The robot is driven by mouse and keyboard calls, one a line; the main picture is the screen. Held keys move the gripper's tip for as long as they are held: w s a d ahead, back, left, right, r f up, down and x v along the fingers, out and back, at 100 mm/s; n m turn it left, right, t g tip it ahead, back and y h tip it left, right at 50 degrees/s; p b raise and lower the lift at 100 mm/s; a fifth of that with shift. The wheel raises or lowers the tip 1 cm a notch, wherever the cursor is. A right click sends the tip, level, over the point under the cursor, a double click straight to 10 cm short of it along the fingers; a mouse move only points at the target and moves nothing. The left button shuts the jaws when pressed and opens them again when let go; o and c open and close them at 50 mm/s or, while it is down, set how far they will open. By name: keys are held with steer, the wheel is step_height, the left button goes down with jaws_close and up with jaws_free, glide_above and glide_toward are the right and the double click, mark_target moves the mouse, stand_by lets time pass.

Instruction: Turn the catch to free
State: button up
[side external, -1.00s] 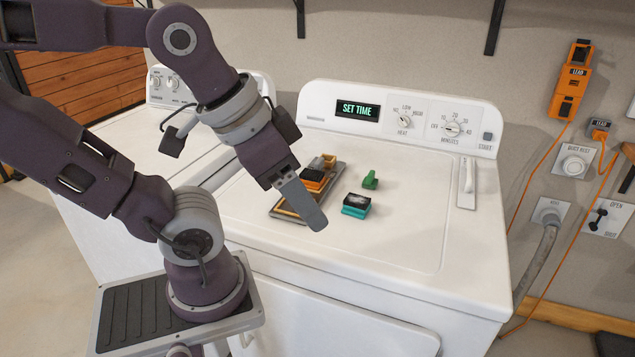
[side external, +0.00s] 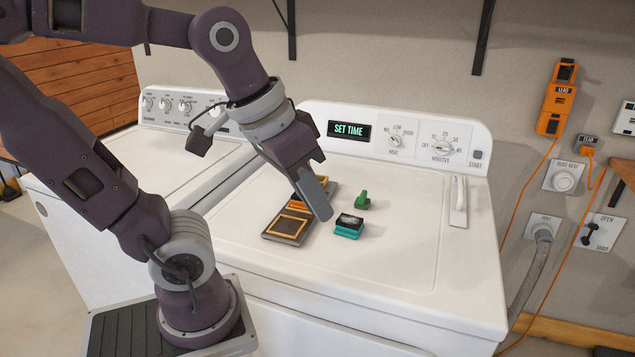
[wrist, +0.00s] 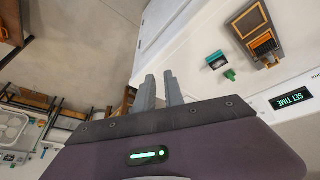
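No part is clearly labelled as the catch. A white lever on a pale plate (side external: 459,201), at the right of the white dryer top (side external: 400,260), may be it; any marking there is too small to read. The lever stands roughly lengthwise along its plate. My gripper (side external: 322,205) is in the air above the dryer top, well left of the lever, and partly covers the tray. In the wrist view my gripper (wrist: 161,77) shows two grey fingers with a narrow gap and nothing between them.
A dark tray (side external: 276,236) with orange parts, a teal-based block (side external: 348,226) and a green piece (side external: 362,201) sit on the dryer top. The control panel (side external: 420,138) rises behind. A black wall lever (side external: 590,232) beside OPEN is far right.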

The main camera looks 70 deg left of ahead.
steer(key=w+a+n, duration=0.1)
steer(key=w+a, duration=0.1)
steer(key=w, duration=0.1)
steer(key=w+a+n+g, duration=0.1)
steer(key=w+a, duration=0.1)
steer(key=w+a+f+n, duration=0.1)
steer(key=w+a, duration=0.1)
steer(key=w, duration=0.1)
steer(key=shift+w+g+y, duration=0.3)
steer(key=shift+w, duration=0.05)
jaws_close()
steer(key=w+a+f+n+g+y, duration=0.1)
steer(key=w+a+f+n+y, duration=0.1)
steer(key=a, duration=0.5)
steer(key=w+a+f+n+g+y, duration=0.2)
steer(key=w+a+f, duration=0.2)
steer(key=w+a, duration=0.2)
steer(key=w+a+f+n+g+y, duration=0.1)
steer(key=w+a+f+y, duration=0.2)
steer(key=w+a, duration=0.2)
steer(key=a, duration=0.2)
steer(key=shift+a+f+n, duration=0.35)
steer(key=shift+n, duration=0.05)
steer(key=x, duration=1)
steer(key=shift+s+a+f, duration=0.15)
steer(key=shift+s, duration=0.2)
steer(key=shift+s+a, duration=0.85)
steer(key=shift+s, duration=0.05)
steer(key=shift+s+a, duration=0.35)
